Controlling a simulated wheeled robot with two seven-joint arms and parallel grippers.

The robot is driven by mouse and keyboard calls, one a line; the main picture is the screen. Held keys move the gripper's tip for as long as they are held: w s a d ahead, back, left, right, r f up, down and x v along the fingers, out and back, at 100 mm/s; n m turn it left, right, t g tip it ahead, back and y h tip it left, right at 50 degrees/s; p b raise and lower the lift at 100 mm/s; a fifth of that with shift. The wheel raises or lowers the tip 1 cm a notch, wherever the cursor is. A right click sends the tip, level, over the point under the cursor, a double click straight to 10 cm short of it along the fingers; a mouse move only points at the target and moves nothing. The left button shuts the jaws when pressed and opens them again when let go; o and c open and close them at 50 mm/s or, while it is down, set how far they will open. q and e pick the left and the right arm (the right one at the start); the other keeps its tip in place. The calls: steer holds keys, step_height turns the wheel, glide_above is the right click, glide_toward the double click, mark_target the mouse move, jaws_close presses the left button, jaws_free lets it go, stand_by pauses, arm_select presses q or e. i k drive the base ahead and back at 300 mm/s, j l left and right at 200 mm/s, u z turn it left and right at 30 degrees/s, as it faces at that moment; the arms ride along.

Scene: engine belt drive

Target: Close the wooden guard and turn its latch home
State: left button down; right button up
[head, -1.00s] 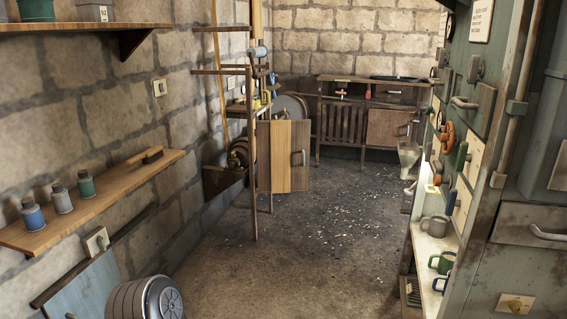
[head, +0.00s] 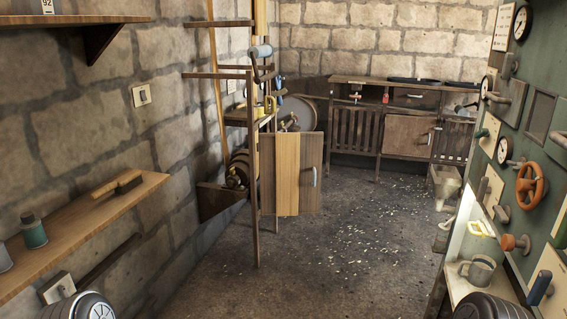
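The wooden guard (head: 287,172) is a plank panel with a lighter middle board. It stands ahead of me beside the wooden frame posts (head: 253,185), its broad face towards me. It appears swung out from the frame, with a large round wheel (head: 298,112) showing behind and above it. A small metal handle or latch (head: 314,176) is at the panel's right edge; its exact turn is too small to tell. Neither gripper is in view; only rounded dark parts that look like my arms show at the bottom corners. Nothing of mine touches the guard.
The floor (head: 340,260) ahead is clear apart from pale scattered bits. A wall shelf (head: 80,230) with a brush and bottles juts in at left. A panel with an orange handwheel (head: 530,186) and a mug ledge (head: 462,285) stands close at right. A bench (head: 408,135) is at the back.

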mark_target(291, 163)
steer(key=i+z, duration=0.2)
steer(key=i, duration=0.3)
steer(key=i+j+z, duration=0.2)
steer(key=i, duration=0.3)
steer(key=i+j+z, duration=0.2)
steer(key=i, duration=0.25)
steer(key=i+j+z, duration=0.2)
steer(key=i+j, duration=0.15)
steer(key=i, duration=0.15)
steer(key=i+j+z, duration=1)
steer(key=k+j, duration=0.05)
steer(key=k, duration=0.05)
